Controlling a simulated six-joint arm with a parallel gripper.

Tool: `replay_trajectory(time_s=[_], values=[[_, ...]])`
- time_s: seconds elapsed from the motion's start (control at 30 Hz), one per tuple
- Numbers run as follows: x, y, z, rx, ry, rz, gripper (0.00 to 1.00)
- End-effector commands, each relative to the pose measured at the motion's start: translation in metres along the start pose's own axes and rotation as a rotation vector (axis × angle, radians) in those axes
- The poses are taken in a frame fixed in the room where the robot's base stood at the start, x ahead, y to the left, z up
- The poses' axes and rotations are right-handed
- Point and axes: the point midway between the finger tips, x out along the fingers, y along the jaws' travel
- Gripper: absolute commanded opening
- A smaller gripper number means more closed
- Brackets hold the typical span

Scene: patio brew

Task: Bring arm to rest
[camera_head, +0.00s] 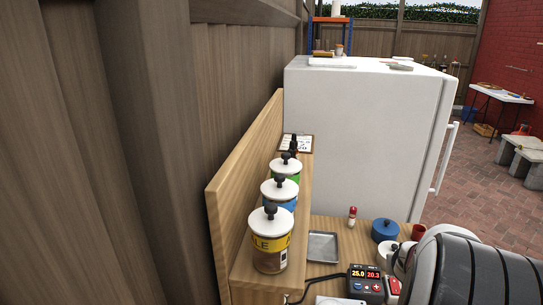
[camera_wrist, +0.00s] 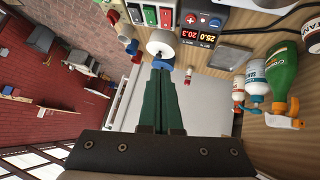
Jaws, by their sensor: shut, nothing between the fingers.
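My gripper (camera_wrist: 162,72) shows in the wrist view as two dark green fingers, side by side and pressed together. Nothing is between them. The fingertips end just below a white round object (camera_wrist: 162,42) in the picture; I cannot tell the distance between them. In the camera_head view, part of my arm fills the lower right corner and the gripper cannot be made out.
On the wooden bench stand lidded canisters (camera_head: 270,240), a metal tray (camera_head: 323,247), a blue pot (camera_head: 385,230), a red cup (camera_head: 418,232) and a temperature controller (camera_head: 366,279). A white fridge (camera_head: 360,130) stands behind. A wooden fence (camera_head: 130,150) bounds the left.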

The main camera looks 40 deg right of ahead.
Motion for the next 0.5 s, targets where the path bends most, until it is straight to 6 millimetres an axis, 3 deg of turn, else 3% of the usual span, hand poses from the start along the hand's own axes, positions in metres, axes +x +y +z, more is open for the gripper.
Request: replay_trajectory(time_s=[0.03, 0.07, 0.2, 0.3, 0.4, 0.5], values=[[-0.029, -0.028, 0.005, -0.010, -0.032, 0.071, 0.00], [-0.048, -0.042, 0.022, -0.012, -0.091, 0.114, 0.00], [-0.135, -0.101, 0.128, -0.062, -0.452, 0.118, 0.00], [-0.199, -0.147, 0.188, -0.134, -0.645, -0.028, 0.00], [-0.256, -0.186, 0.227, -0.221, -0.746, -0.230, 0.00], [-0.297, -0.208, 0.248, -0.289, -0.792, -0.389, 0.00]])
